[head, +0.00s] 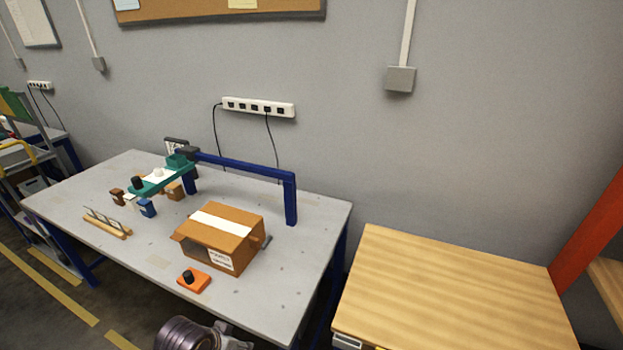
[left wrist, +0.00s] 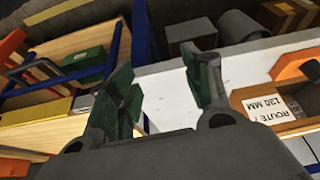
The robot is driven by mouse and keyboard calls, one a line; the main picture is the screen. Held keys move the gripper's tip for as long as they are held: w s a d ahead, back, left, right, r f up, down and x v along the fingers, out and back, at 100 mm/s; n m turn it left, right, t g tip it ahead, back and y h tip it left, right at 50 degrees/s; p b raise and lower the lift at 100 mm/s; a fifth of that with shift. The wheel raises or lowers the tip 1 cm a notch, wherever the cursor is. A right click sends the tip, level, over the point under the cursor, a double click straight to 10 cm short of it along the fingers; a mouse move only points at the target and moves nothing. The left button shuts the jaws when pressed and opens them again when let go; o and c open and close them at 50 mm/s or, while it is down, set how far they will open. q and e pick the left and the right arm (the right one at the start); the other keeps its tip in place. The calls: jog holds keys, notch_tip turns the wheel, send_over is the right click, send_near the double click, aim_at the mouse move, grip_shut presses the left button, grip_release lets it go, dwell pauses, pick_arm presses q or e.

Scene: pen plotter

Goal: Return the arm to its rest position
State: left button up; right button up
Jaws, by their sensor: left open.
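My left gripper (left wrist: 158,75) shows in the left wrist view with its two dark green fingers spread apart. Nothing is between them. The gripper itself does not show clearly in the head view; only a rounded grey part of my arm shows at the bottom edge. The plotter on the grey table (head: 140,240) has a blue gantry frame (head: 240,165) and a teal beam (head: 165,177). A brown cardboard box (head: 222,238) with a white top strip and a label stands in front of the frame. My right gripper is in neither view.
An orange block with a black knob (head: 194,281) sits near the table's front edge. A wooden rack (head: 107,225) and small bottles stand at the left. A bare wooden top (head: 455,290) is to the right. In the left wrist view, a green box (left wrist: 82,60) lies on wood.

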pick_arm(q)
jog(key=shift+s+a+n+y, duration=0.85)
jog(key=shift+s+a, duration=0.65)
jog(key=shift+s, duration=1.2)
notch_tip(320, 180, down, 32)
jog(key=s+g, duration=0.2)
jog(key=s, duration=0.1)
jog(key=s+a+f, duration=0.2)
jog(key=s+f, duration=0.8)
jog(key=s, duration=0.1)
jog(key=s+a+f+g, duration=0.1)
jog(key=s+a+f, duration=0.1)
jog(key=s+f, duration=0.8)
jog(key=shift+s, duration=0.45)
